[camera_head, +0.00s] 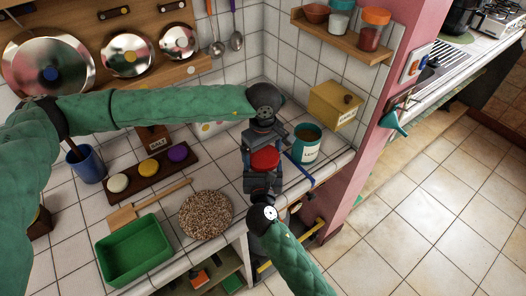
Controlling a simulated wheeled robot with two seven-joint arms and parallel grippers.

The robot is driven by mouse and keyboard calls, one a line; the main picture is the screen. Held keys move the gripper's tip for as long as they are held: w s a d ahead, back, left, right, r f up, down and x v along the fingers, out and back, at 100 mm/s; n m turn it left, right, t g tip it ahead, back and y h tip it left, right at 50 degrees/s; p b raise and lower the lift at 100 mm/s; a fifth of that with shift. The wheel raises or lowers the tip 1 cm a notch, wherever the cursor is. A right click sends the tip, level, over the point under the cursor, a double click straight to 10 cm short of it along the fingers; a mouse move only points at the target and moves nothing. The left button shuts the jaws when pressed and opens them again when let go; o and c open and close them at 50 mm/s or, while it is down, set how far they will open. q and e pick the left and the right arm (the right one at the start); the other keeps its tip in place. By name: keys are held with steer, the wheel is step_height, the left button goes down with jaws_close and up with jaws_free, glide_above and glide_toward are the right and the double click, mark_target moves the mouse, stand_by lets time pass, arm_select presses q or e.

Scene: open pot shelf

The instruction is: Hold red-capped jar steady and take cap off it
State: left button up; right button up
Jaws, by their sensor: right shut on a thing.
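The red cap (265,160) of the red-capped jar shows between my two grippers, near the right end of the tiled counter. The jar's body is hidden by the grippers. My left gripper (262,145) comes in from behind the cap, close against its far side. I cannot see whether its fingers are open or shut. My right gripper (263,182) comes up from the front and is shut on the red-capped jar at its near side. Whether the cap is seated on the jar or apart from it cannot be told.
A teal tin (306,146) and a blue-handled tool (300,170) are close right of the grippers. A yellow box (335,106) stands behind. A round cork-like mat (205,214), green tray (134,250) and wooden spice rack (150,173) lie left. The counter's front edge runs just below.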

arm_select(q)
steer(key=c, duration=0.6)
steer(key=o, duration=0.9)
steer(key=shift+c, duration=0.2)
steer(key=shift+r, duration=0.1)
steer(key=shift+r, duration=3.8)
steer(key=shift+f, duration=3.9)
